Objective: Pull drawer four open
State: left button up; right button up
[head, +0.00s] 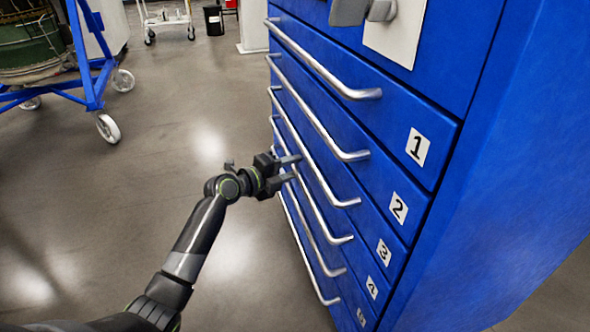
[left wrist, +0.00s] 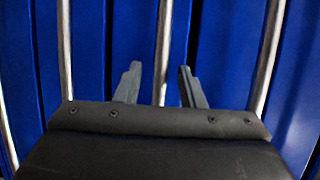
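A blue cabinet carries numbered drawers with silver bar handles, all seemingly shut. The label of drawer four (head: 371,287) is low on its front. The drawer four handle (head: 341,239) runs away from me along the cabinet. My left gripper (head: 294,169) is at this handle, about partway along it. In the left wrist view, my left gripper (left wrist: 160,84) is open, with a handle bar (left wrist: 163,45) between its two fingers and a gap on each side. That bar appears to be drawer four's, though its number is not visible there. My right gripper is not in view.
Neighbouring handles, such as the drawer three handle (head: 345,203) and drawer one handle (head: 325,72), run close alongside. A blue wheeled stand (head: 88,55) is at the far left. The grey floor (head: 150,150) left of the cabinet is clear.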

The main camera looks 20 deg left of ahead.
pick_arm(q)
jog(key=shift+x, duration=0.8)
jog(key=shift+c, duration=0.2)
grip_shut()
